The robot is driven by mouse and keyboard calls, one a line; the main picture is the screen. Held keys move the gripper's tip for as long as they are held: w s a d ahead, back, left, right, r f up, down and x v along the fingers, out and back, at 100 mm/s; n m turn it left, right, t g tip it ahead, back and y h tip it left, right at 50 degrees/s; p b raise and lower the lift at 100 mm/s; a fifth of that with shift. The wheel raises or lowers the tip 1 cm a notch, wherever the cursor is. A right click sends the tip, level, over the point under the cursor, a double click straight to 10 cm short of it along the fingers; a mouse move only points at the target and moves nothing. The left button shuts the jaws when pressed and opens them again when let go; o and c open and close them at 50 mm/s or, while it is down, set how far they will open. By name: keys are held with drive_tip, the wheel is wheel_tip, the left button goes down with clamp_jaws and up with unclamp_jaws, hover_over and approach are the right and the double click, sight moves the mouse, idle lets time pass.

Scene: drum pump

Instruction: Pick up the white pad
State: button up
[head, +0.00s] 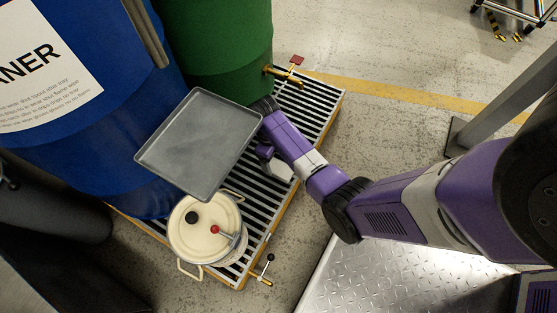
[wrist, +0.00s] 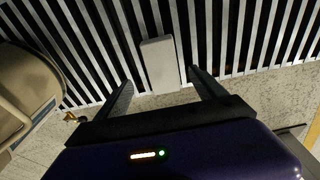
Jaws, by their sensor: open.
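The white pad (wrist: 160,64) lies flat on the slatted grating in the wrist view. It is a pale rectangle, longer than it is wide. My gripper (wrist: 159,78) is open, with a dark finger to each side of the pad's near end in the picture. I see no finger touching it, and I cannot tell how high the fingertips are above it. In the head view my arm reaches down over the grating beside the grey tray, and the fingertips are hidden there.
The slatted grating (head: 306,103) carries a blue drum (head: 100,130), a green drum (head: 215,45) with a brass tap (head: 284,74), and a cream lidded can (head: 185,240). A grey tray (head: 200,140) sits left of my wrist. A small brass valve (head: 264,272) sticks out at the front edge.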

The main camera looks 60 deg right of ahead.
sight(278, 168)
drive_tip(key=shift+s+d+f+b, duration=0.1)
drive_tip(key=shift+s+f+b, duration=0.1)
drive_tip(key=shift+f+b, duration=0.8)
drive_tip(key=shift+s+d+f+b, duration=0.15)
drive_tip(key=shift+f+b, duration=0.35)
drive_tip(key=shift+f, duration=0.85)
drive_tip(key=shift+s+a+f+b, duration=0.1)
drive_tip(key=shift+s+f+b, duration=0.1)
drive_tip(key=shift+f+b, duration=0.8)
drive_tip(key=shift+f+p, duration=0.15)
drive_tip(key=shift+p, duration=0.15)
drive_tip(key=c, duration=1.4)
drive_tip(key=shift+c, duration=0.2)
wheel_tip(278, 168, up, 20)
drive_tip(key=p, duration=1)
